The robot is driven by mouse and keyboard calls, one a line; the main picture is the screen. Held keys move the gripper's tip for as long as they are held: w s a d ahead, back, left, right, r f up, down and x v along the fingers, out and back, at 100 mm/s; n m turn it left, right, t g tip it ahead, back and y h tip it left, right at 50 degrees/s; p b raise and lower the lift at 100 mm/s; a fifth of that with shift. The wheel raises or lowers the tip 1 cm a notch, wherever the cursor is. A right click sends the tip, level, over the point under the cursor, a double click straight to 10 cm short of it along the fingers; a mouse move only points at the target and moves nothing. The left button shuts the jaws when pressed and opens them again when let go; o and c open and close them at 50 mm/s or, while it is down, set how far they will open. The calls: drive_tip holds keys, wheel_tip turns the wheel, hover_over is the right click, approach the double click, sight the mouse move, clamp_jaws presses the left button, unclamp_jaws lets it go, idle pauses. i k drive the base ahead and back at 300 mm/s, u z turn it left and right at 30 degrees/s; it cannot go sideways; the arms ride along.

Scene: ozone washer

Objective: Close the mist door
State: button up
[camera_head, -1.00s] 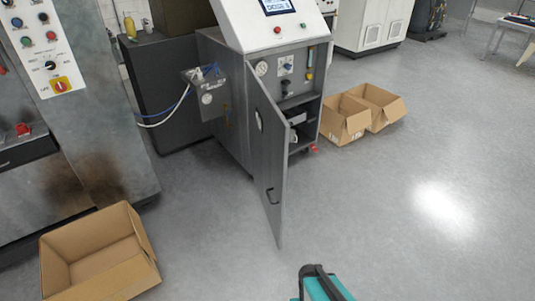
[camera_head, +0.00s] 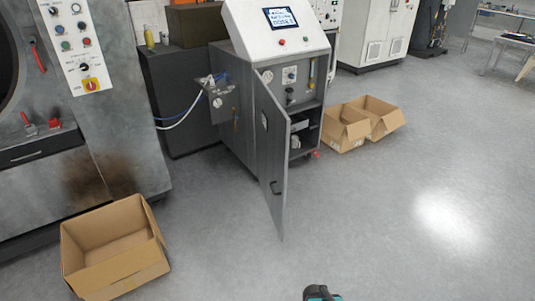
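The mist door (camera_head: 271,150) is a tall grey panel on the front of the grey cabinet (camera_head: 229,118) with a sloped white control top. It stands open, swung out towards me, and the shelves behind it show. A teal and black part of my arm shows at the bottom edge of the view, well apart from the door. My gripper's fingers are not in view.
Two open cardboard boxes (camera_head: 343,134) stand right of the cabinet. Another cardboard box (camera_head: 113,284) is on the floor at lower left, before a large grey machine (camera_head: 122,140). A hose (camera_head: 178,117) hangs left of the cabinet. The floor (camera_head: 380,220) in front and right is clear.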

sight(272, 123)
drive_tip(key=u, duration=0.35)
drive_tip(key=i, duration=1.65)
drive_tip(key=u, duration=3.35)
drive_tip(key=i, duration=0.1)
drive_tip(key=z, duration=2.15)
drive_tip(key=k, duration=0.3)
drive_tip(key=u, duration=0.05)
